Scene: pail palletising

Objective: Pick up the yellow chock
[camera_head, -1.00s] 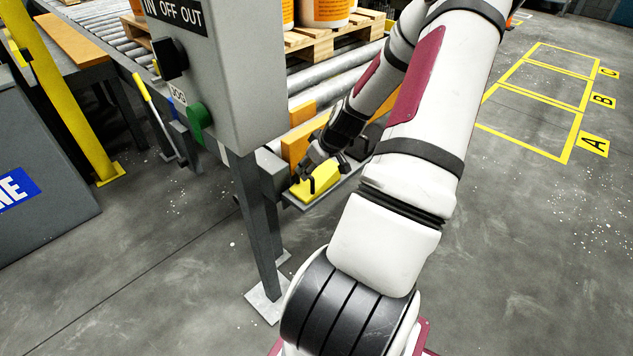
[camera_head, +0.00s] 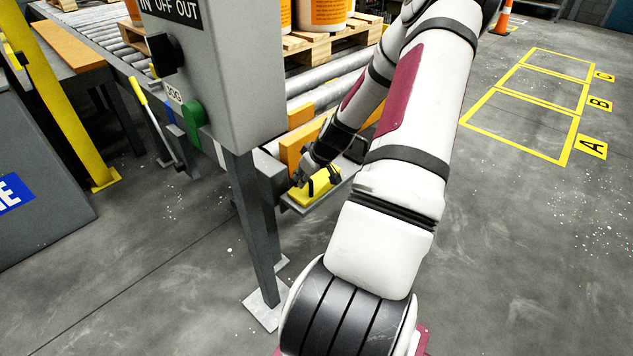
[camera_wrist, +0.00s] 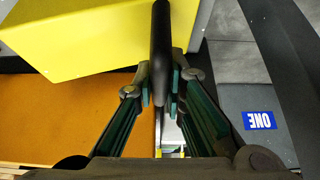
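The yellow chock (camera_head: 317,188) sits on a small grey shelf (camera_head: 297,207) at the conveyor's end, beside an orange board. In the wrist view the chock (camera_wrist: 75,35) fills the upper left, and its black handle (camera_wrist: 160,45) stands up between my fingers. My gripper (camera_wrist: 163,88) has its two fingertips close against both sides of this handle and looks shut on it. In the head view my gripper (camera_head: 303,177) is at the chock's left end, partly hiding the handle. I see no clear gap between chock and shelf.
A grey control box (camera_head: 215,75) on a post stands just left of the chock. Behind are the roller conveyor (camera_head: 335,75) and a pallet (camera_head: 325,40) with orange pails. Yellow floor bays (camera_head: 535,105) lie on open floor at right.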

